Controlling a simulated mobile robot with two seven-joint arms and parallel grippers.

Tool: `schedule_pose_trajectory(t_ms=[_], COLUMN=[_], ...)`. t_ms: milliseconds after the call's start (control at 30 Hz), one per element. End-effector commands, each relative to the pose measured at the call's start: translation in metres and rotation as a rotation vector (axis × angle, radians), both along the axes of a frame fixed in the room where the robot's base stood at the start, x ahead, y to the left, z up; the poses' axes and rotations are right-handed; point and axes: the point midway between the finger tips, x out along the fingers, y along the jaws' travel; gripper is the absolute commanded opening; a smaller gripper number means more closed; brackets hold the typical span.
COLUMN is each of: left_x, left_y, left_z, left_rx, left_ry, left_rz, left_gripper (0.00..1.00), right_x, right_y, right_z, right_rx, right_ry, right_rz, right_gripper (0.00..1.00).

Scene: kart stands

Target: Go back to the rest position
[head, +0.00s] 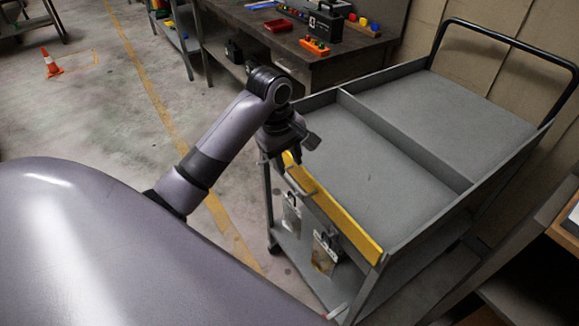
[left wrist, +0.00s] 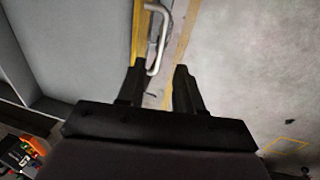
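The grey kart (head: 455,181) stands at the right in the head view, with an empty, divided top tray and a yellow edge strip (head: 345,222). A pale metal handle (left wrist: 162,40) on the kart's side shows just beyond the fingertips, nearer the left finger. I cannot tell whether they touch. The strip also shows there (left wrist: 138,30). My right gripper is in neither view.
A workbench (head: 350,66) with a red bin (head: 281,26), an orange block holder (head: 314,46) and a black case (head: 325,25) stands behind the kart. Packets (head: 325,252) hang on the kart's near side.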

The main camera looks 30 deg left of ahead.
Motion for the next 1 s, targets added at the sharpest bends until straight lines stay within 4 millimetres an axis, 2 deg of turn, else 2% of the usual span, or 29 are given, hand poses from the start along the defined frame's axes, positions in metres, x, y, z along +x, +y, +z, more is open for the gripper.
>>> schedule_pose_trajectory(t_ms=[500, 633, 767, 1000], left_x=[0.000, -0.006, -0.028, -0.092], left_y=[0.000, -0.003, -0.016, -0.045], left_z=[0.001, -0.006, -0.030, -0.075], left_rx=[0.000, 0.007, 0.037, 0.112], left_ry=[0.000, -0.002, -0.015, -0.072], left_rz=[0.000, -0.036, -0.173, -0.540], left_gripper=[0.35, 0.35, 0.35, 0.35], right_x=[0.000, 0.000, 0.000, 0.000], right_y=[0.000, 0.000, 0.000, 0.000], right_z=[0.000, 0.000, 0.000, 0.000], right_rx=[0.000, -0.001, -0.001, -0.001], right_ry=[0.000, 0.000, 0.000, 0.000], right_rz=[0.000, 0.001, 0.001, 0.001], right_gripper=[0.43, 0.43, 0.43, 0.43])
